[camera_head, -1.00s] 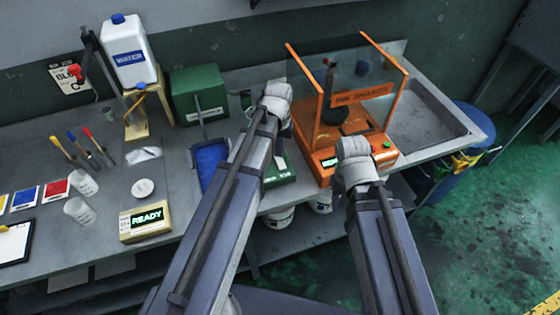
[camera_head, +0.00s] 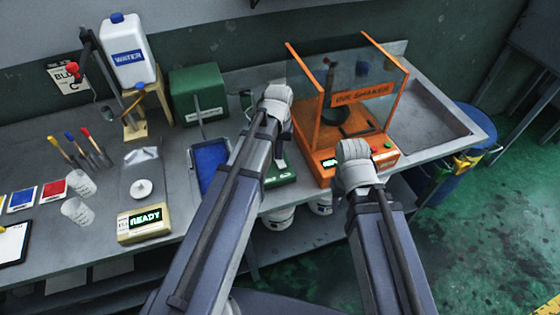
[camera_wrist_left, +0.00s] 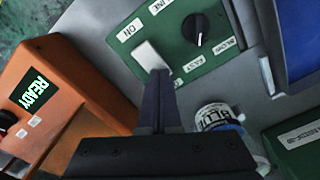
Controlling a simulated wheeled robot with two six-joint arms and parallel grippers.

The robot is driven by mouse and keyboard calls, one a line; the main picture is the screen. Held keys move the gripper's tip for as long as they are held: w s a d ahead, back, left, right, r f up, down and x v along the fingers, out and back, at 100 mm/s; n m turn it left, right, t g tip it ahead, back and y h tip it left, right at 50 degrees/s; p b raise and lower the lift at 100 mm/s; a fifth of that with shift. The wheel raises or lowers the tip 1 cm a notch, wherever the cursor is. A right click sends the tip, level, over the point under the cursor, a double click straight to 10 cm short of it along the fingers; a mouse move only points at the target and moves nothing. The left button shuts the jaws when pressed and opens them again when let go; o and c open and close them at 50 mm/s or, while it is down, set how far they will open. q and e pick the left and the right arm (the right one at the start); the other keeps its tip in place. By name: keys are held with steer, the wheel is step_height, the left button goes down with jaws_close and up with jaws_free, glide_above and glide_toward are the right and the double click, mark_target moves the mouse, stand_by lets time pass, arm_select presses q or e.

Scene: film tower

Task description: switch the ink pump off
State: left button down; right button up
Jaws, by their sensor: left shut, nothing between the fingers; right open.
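The green ink pump panel (camera_wrist_left: 182,48) shows in the left wrist view, with a white rocker switch (camera_wrist_left: 150,55), an ON label and a black knob (camera_wrist_left: 196,29). In the head view the green panel (camera_head: 284,178) is partly hidden behind my left arm. My left gripper (camera_wrist_left: 162,78) is shut and empty. Its tips are at the switch's end away from the ON label; I cannot tell whether they touch. The switch's tilt is unclear. My right gripper (camera_head: 354,158) is open, in front of the orange ink shaker (camera_head: 343,170); its fingers are mostly hidden.
The ink shaker stands close right of the pump, its display reading READY. A blue tray (camera_head: 211,163) lies left. A green box (camera_head: 197,92) and a water jug (camera_head: 128,65) stand behind. A scale (camera_head: 145,222) and cups occupy the left bench. A sink (camera_head: 432,115) is at right.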

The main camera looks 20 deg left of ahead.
arm_select(q)
step_height(320, 180, up, 7)
steer(key=p, duration=0.7)
steer(key=shift+s+d, duration=0.3)
steer(key=s+d+m+y, duration=0.1)
steer(key=s+d+m, duration=0.3)
steer(key=s+d, duration=0.6)
steer(key=s, duration=0.3)
steer(key=shift+s+m, duration=0.3)
steer(key=shift+s, duration=0.05)
